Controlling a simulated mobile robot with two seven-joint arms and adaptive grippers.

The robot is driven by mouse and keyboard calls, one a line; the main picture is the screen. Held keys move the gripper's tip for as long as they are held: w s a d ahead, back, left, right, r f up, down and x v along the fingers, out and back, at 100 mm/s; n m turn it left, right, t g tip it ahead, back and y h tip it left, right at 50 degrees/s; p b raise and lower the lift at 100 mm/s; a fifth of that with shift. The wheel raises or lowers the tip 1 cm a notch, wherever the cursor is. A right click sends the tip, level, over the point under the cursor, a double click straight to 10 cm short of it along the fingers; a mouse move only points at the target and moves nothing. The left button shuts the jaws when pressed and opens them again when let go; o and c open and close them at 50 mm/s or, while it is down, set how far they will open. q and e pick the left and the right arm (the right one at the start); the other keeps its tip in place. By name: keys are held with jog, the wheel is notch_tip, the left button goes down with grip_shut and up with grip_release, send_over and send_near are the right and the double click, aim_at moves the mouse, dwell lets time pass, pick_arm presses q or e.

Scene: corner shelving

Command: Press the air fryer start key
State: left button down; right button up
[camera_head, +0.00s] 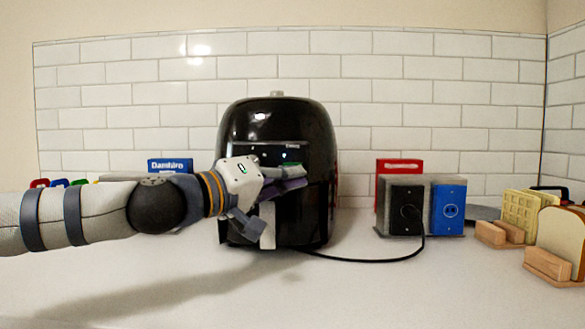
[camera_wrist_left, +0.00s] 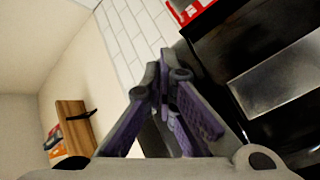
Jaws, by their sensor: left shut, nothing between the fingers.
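The black air fryer (camera_head: 310,120) stands on the white counter against the tiled wall. Its dark front panel (camera_head: 270,152) shows a small lit mark; the start key cannot be told apart. My left gripper (camera_head: 296,178) is shut and empty in front of the fryer, its purple-padded fingers just below the panel and covering part of the front. I cannot tell whether they touch it. In the left wrist view the shut fingers (camera_wrist_left: 165,85) lie beside the fryer's dark body (camera_wrist_left: 220,50), which has a grey panel. My right gripper is not in view.
A black power box (camera_head: 402,210) with a cable, a blue box (camera_head: 449,208) and a red box (camera_head: 399,166) stand to the right. Toast (camera_head: 563,238) and a waffle in wooden holders are at the far right. The front of the counter is clear.

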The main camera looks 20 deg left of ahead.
pick_arm(q)
jog(key=shift+w, duration=0.15)
jog(key=shift+w+a, duration=0.1)
jog(key=shift+w, duration=0.2)
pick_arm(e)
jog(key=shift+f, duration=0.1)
pick_arm(q)
jog(key=shift+w+a, duration=0.1)
jog(key=shift+w, duration=0.2)
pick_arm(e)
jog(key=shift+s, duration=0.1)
pick_arm(q)
jog(key=shift+s, duration=0.15)
dwell(0.4)
jog(key=shift+s+d, duration=0.2)
jog(key=shift+s, duration=0.4)
jog(key=s, duration=0.2)
jog(key=s+d+p, duration=0.1)
jog(key=s, duration=0.1)
jog(key=shift+s+d+p, duration=0.15)
jog(key=shift+s+p, duration=0.15)
jog(key=shift+s, duration=0.1)
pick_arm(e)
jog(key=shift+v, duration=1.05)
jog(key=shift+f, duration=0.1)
